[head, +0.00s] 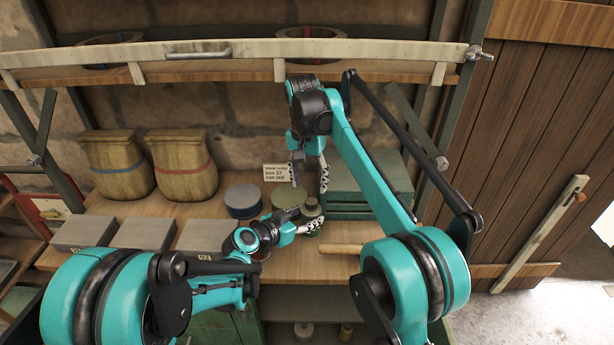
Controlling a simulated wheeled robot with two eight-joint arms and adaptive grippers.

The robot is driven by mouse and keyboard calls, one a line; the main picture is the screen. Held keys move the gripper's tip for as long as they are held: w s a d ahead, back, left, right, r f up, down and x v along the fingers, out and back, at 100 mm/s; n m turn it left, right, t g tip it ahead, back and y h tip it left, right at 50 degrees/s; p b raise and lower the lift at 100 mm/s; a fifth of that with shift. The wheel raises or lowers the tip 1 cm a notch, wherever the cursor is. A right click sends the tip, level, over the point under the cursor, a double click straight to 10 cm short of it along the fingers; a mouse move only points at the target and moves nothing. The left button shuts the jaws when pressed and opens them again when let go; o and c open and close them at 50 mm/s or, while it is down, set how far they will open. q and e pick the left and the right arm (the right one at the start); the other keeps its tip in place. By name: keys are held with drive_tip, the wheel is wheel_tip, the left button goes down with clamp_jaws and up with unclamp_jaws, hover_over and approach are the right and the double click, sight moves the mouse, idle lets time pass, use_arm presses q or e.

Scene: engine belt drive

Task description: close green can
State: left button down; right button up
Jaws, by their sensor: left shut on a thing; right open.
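A small olive-green can (312,209) with a narrower top stands on the wooden worktop, partly hidden by my grippers. My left gripper (306,221) comes in from the left and is shut around it, low on its side. My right gripper (309,180) points down just above the can, with its fingers apart and nothing visible between them. I cannot tell whether the top of the can is a lid or how it sits. A wider olive-green round container (284,199) stands just behind, partly covered.
A dark blue can (243,201) with a grey lid stands to the left. Grey boxes (146,233) and two woven sacks (183,165) are farther left. A label card (276,173) and a teal case (358,203) are behind. A wooden handle (341,249) lies in front. A shelf (231,66) hangs above.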

sight(311, 201)
drive_tip(key=n, duration=0.7)
drive_tip(key=shift+a+r, duration=0.1)
drive_tip(key=shift+r, duration=0.15)
drive_tip(key=n, duration=0.5)
drive_tip(key=shift+r, duration=0.1)
drive_tip(key=n, duration=0.6)
drive_tip(key=shift+s+a+r+n+h, duration=0.1)
drive_tip(key=shift+r+n+h, duration=0.1)
drive_tip(key=shift+n+h, duration=0.15)
drive_tip(key=n, duration=0.6)
drive_tip(key=shift+r, duration=0.2)
drive_tip(key=shift+d+f, duration=0.2)
drive_tip(key=shift+f, duration=1.7)
drive_tip(key=shift+d+f, duration=0.2)
drive_tip(key=shift+f, duration=1.65)
drive_tip(key=shift+c, duration=0.4)
